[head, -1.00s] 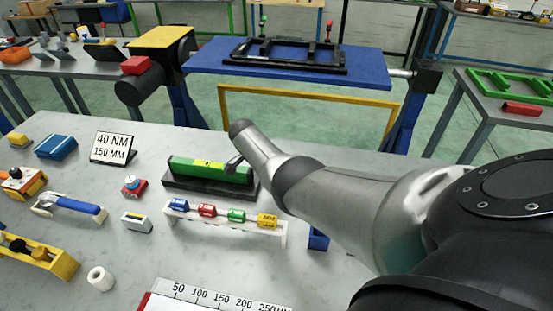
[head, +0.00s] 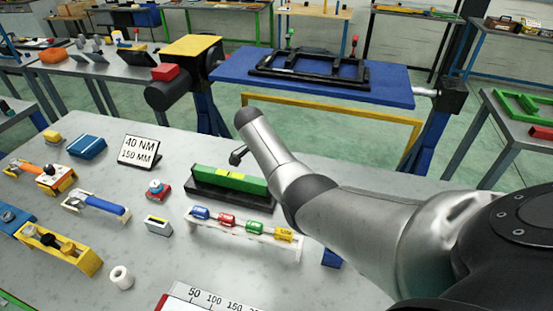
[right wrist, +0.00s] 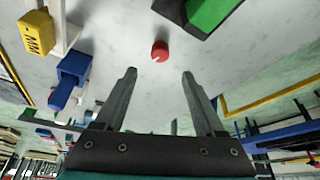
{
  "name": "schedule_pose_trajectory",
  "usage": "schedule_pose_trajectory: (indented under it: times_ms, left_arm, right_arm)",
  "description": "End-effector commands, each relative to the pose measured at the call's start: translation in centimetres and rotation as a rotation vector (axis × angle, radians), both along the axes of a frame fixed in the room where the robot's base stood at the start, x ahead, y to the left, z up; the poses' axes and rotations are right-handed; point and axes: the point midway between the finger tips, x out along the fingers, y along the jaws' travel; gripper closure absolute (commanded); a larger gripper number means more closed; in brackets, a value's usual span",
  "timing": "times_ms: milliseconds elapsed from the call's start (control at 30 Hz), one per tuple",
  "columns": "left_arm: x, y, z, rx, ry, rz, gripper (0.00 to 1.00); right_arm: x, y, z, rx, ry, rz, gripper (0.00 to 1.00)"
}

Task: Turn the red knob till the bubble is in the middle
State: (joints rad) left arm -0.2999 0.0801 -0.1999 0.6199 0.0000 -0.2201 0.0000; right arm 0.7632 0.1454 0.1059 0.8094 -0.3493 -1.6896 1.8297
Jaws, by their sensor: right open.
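The green level (head: 230,179) with a yellow middle section lies on a black base (head: 205,195) on the grey bench. Its bubble is too small to make out. The red knob (right wrist: 160,51) shows in the right wrist view, just beyond my right fingertips and roughly centred between them. The level (right wrist: 207,12) and its black base are above it in that view. In the head view my arm hides the knob. My right gripper (right wrist: 158,73) is open and empty; in the head view only a dark tip of it shows beside the arm. My left gripper is not in view.
A rack of coloured tags (head: 258,235) stands in front of the level, and a blue block (head: 331,257) is right of it. A 40 NM sign (head: 138,152) stands behind left. A small red-based device (head: 157,190) is left of the level.

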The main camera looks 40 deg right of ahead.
Motion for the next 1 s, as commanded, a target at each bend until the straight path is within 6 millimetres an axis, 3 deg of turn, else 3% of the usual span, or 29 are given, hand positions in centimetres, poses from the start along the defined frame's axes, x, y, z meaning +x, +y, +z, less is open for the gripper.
schedule_pose_trajectory:
  times_ms: [100,333,1000]
  left_arm:
    - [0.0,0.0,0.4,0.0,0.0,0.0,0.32]
    - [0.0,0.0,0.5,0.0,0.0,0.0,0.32]
    - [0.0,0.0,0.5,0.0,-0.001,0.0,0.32]
  right_arm:
    - [0.6,1.0,2.5,0.001,-0.004,0.001,0.28]
    - [1.0,2.1,5.3,0.001,-0.002,0.0,0.28]
    - [1.1,2.2,5.9,0.001,0.001,0.001,0.28]
